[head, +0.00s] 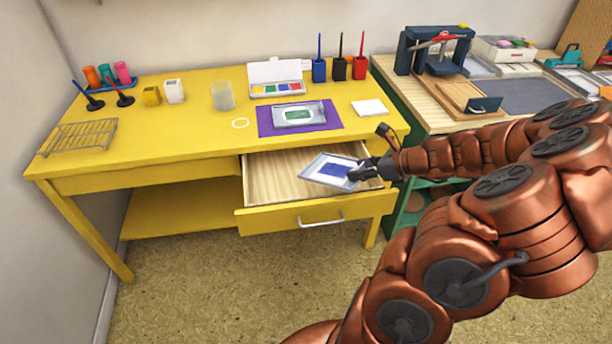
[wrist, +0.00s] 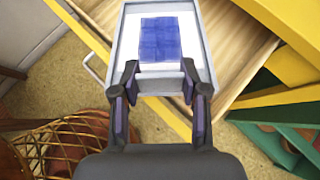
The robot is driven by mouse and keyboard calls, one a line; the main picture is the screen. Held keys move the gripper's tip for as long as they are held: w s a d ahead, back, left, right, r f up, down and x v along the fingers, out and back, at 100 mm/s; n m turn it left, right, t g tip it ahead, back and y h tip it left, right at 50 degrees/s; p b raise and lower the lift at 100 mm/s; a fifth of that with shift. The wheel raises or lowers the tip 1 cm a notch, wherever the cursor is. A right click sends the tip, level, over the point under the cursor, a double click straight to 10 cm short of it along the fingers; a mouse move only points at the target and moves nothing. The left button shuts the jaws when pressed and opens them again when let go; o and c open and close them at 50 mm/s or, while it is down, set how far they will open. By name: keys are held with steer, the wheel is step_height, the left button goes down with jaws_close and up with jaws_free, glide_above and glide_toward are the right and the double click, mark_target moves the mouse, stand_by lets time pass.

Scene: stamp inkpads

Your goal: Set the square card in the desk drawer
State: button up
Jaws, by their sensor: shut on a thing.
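The square card (head: 335,170) is pale with a blue square print and a grey frame-like border. It also shows at the top of the wrist view (wrist: 160,40). My gripper (head: 365,173) is shut on its near end. I cannot tell whether the border is part of the card or a separate tray. The desk drawer (head: 270,175) is pulled open, with a bare wooden floor and a yellow front. The card is tilted over the drawer's right half. Contact with the drawer floor cannot be told. The wrist view shows the drawer (wrist: 235,35) beyond the card.
The yellow desk (head: 190,125) holds a purple mat (head: 330,118) with a green-printed tray, a blank white card (head: 370,107), a paint box (head: 275,88) and a wire rack (head: 78,138). A green-sided bench (head: 400,108) stands right. The drawer's left half is clear.

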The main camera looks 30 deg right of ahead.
mark_target(348, 163)
steer(key=shift+s+f, duration=0.2)
steer(key=shift+f, duration=0.6)
steer(key=shift+w+d+f, duration=0.1)
steer(key=shift+f, duration=0.1)
steer(key=w+d+f, duration=0.1)
steer(key=w+f, duration=0.1)
steer(key=w, duration=0.1)
steer(key=w+d+f, duration=0.1)
steer(key=w+d, duration=0.1)
steer(key=w, duration=0.1)
steer(key=w+d+f, duration=0.1)
steer(key=w+f, duration=0.1)
steer(key=w, duration=0.2)
steer(key=shift+w+d+f, duration=0.1)
steer(key=shift+d+f, duration=0.05)
steer(key=shift+f, duration=0.15)
steer(key=shift+w+d+f, duration=0.3)
steer(key=shift+w+f, duration=0.25)
steer(key=shift+w, duration=0.05)
steer(key=shift+w+d+f, duration=0.25)
steer(key=shift+w+f, duration=0.25)
steer(key=shift+w, duration=0.05)
steer(key=o, duration=1.2)
steer(key=shift+f, duration=0.1)
steer(key=shift+c, duration=0.2)
